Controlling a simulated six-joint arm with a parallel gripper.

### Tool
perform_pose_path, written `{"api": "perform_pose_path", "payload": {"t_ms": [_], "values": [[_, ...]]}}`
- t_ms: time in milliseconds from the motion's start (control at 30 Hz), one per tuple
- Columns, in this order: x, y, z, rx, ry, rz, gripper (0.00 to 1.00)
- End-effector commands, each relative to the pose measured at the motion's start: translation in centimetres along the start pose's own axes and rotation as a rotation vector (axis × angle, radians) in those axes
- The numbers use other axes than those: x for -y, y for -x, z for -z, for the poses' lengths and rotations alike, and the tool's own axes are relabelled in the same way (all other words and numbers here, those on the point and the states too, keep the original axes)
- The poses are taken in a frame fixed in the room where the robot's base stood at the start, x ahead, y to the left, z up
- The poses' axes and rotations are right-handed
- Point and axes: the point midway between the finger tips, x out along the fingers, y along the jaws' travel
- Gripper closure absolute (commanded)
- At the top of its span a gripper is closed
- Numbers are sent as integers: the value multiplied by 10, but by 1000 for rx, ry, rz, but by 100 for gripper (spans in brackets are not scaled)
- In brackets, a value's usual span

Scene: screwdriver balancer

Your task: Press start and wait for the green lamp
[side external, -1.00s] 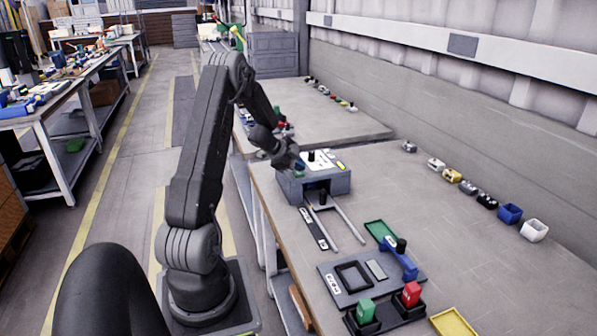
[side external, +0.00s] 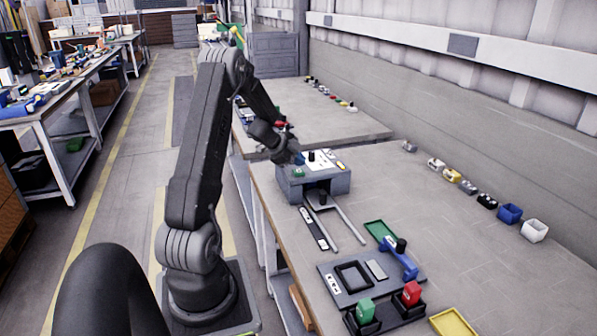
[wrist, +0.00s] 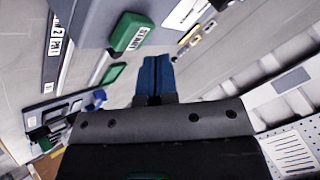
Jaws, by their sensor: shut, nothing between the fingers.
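The grey box machine (side external: 338,184) stands on the workbench with a sliding rail frame in front of it. A green button (side external: 299,172) is on its top near the left front corner. In the wrist view it is a green block with a white label (wrist: 130,32), on the grey box top (wrist: 92,18). My gripper (side external: 299,158) is just above and behind the button, apart from it. Its blue fingers (wrist: 154,72) are together and empty, beside the green block in the wrist view. I cannot pick out a lit green lamp.
A black knob (side external: 311,156) stands on a white plate on the machine top. In front are a green tray (side external: 380,230), a blue tool (side external: 404,262), a fixture plate (side external: 337,289), and green (side external: 366,310) and red (side external: 411,293) blocks. Small bins line the wall; the right bench middle is clear.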

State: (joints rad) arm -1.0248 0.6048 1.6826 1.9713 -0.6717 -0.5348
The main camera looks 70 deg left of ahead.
Motion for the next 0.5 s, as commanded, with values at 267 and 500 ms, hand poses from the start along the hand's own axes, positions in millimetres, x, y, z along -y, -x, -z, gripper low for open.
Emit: {"api": "perform_pose_path", "payload": {"t_ms": [267,500], "values": [[14,18,13,0,-3,2,100],[24,32,24,-1,-3,3,100]]}}
